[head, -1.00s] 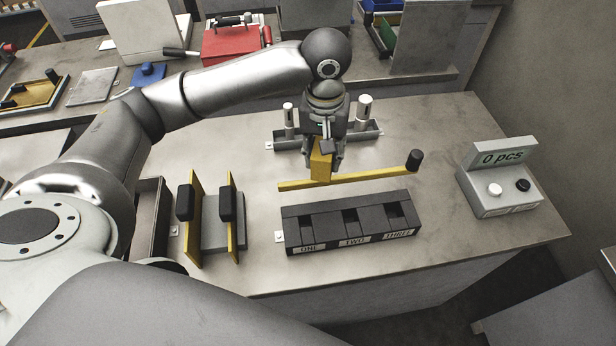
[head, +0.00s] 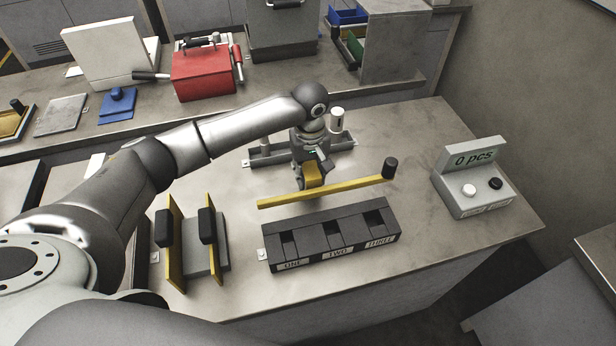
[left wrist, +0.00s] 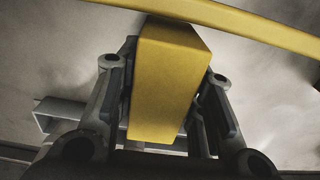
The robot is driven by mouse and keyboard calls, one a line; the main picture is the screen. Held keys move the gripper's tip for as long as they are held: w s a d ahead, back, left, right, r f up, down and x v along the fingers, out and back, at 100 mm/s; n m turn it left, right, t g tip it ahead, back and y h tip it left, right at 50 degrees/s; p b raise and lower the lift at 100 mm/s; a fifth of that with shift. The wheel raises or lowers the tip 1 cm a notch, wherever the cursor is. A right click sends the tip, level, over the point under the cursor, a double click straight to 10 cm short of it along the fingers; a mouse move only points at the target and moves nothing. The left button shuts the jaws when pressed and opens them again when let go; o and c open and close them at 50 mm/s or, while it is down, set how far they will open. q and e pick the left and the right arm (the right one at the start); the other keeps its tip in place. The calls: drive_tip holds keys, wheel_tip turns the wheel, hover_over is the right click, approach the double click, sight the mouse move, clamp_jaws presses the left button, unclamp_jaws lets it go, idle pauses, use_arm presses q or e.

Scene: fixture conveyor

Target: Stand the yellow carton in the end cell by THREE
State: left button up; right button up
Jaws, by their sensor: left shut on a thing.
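My left gripper (head: 311,172) is shut on the yellow carton (head: 313,177), just behind the long yellow bar (head: 325,190). The left wrist view shows the carton (left wrist: 168,85) between both fingers, its far end close to the bar; whether they touch I cannot tell. The black rack (head: 325,216) stands in front of the bar, with open cells labelled ONE, TWO and THREE (head: 380,242). The cell at the THREE end (head: 377,219) is at the rack's right and looks empty. The carton is behind the rack, around its middle. My right gripper is out of view.
The yellow bar, with a black knob (head: 389,168) at its right end, lies between carton and rack. A grey counter box (head: 472,183) reading "0 pcs" stands right. Upright yellow plates (head: 175,245) stand left. A grey tray (head: 270,155) lies behind the gripper.

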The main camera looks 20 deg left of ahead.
use_arm(q)
drive_tip(key=shift+f, duration=1.15)
drive_tip(key=o, duration=1.1)
drive_tip(key=shift+f, duration=0.1)
drive_tip(key=shift+c, duration=0.2)
